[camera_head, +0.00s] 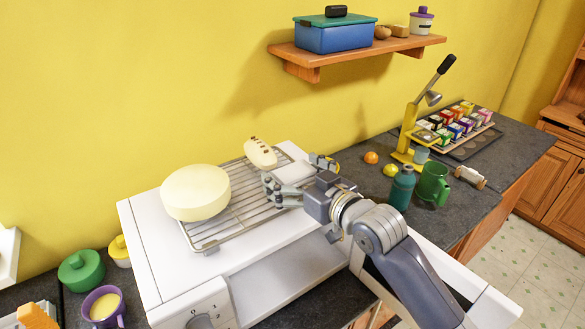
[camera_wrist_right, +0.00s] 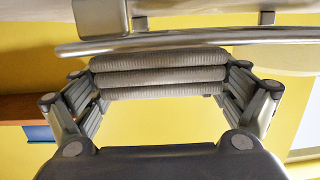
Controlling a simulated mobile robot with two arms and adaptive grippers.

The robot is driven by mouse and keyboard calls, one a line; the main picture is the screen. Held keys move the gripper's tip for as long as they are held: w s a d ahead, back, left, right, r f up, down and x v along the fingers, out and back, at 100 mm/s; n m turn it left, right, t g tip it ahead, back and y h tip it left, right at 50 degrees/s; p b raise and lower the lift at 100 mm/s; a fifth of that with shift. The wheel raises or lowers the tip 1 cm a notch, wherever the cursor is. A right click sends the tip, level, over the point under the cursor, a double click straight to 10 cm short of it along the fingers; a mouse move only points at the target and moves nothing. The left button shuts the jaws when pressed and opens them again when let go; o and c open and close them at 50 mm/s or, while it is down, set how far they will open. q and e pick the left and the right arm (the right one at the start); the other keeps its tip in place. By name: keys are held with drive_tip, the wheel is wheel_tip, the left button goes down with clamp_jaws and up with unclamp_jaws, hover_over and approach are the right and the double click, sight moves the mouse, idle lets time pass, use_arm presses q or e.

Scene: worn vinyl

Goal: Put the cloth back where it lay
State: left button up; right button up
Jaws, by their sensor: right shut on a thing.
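The cloth (camera_head: 295,172) is a small white folded pad at the right end of the wire rack (camera_head: 240,215), on top of the white appliance (camera_head: 150,262). My right gripper (camera_head: 294,176) is shut on it, one finger on each side. In the right wrist view, the cloth (camera_wrist_right: 158,75) shows as several stacked pale ribbed layers between the fingers (camera_wrist_right: 158,88). A metal bar (camera_wrist_right: 180,42) of the rack runs close along it. I cannot tell whether the cloth touches the rack. My left gripper is not in view.
A round cream-coloured block (camera_head: 195,190) and a pale loaf-shaped piece (camera_head: 260,153) sit on the rack left of the cloth. A teal bottle (camera_head: 402,188), green mug (camera_head: 433,184), lemon (camera_head: 390,169) and yellow press (camera_head: 410,130) stand right. A wall shelf (camera_head: 350,55) is above.

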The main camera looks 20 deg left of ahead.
drive_tip(key=shift+f, duration=0.2)
drive_tip(key=o, duration=0.7)
drive_tip(key=shift+r, duration=0.15)
drive_tip(key=shift+s+d+b, duration=0.35)
drive_tip(key=shift+d+b, duration=0.05)
drive_tip(key=shift+d, duration=0.1)
drive_tip(key=b+v, duration=0.3)
drive_tip(key=v, duration=0.8)
drive_tip(key=shift+a, duration=0.1)
